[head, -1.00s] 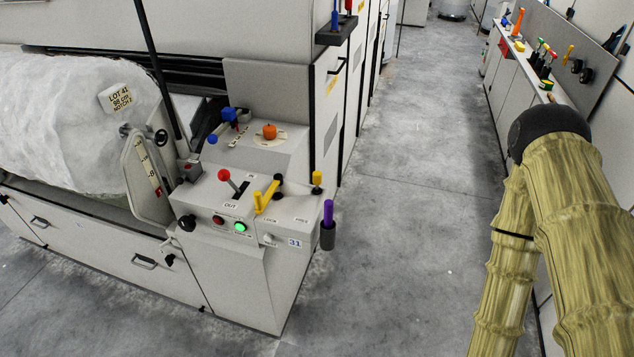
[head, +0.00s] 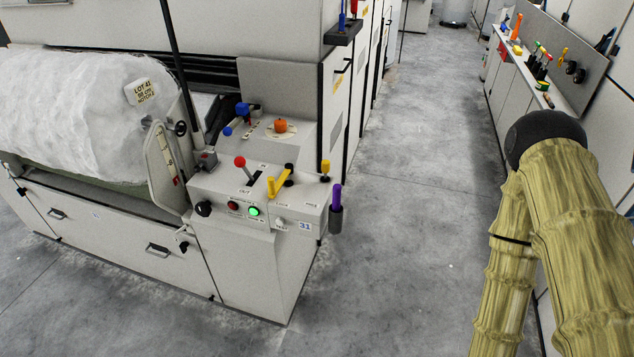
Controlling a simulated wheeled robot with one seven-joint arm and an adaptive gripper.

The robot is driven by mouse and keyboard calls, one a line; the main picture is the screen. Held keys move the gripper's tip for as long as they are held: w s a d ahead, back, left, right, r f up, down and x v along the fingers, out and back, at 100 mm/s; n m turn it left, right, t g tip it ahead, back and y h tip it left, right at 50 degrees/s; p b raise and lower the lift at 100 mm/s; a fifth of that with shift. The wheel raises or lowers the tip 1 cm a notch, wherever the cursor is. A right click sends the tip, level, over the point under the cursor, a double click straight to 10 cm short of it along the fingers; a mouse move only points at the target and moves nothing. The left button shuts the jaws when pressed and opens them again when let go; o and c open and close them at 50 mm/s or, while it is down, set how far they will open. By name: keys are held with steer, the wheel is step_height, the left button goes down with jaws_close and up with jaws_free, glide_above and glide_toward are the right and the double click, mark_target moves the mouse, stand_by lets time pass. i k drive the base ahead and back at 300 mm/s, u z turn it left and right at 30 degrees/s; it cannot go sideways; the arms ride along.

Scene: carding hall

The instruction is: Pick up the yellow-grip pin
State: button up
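A small yellow grip (head: 325,167) stands upright on a dark base at the right end of the grey console top. It looks like the yellow-grip pin, though its shaft is not visible. A bent yellow lever (head: 278,182) lies to its left on the same console. On the far right bench there is another yellow-handled item (head: 563,54), too small to identify. My arm, in a yellowish sleeve with a black joint, fills the right side of the view. My gripper is out of the picture, and I see nothing held.
The grey console (head: 262,255) carries a red-knob lever (head: 240,163), an orange knob (head: 280,126) and a lit green button (head: 254,211). A purple grip (head: 337,193) sits in a dark holder on its right side. The concrete aisle (head: 425,150) to the right is clear.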

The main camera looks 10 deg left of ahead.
mark_target(325, 164)
steer(key=z, duration=0.7)
steer(key=i, duration=0.55)
steer(key=u, duration=1.7)
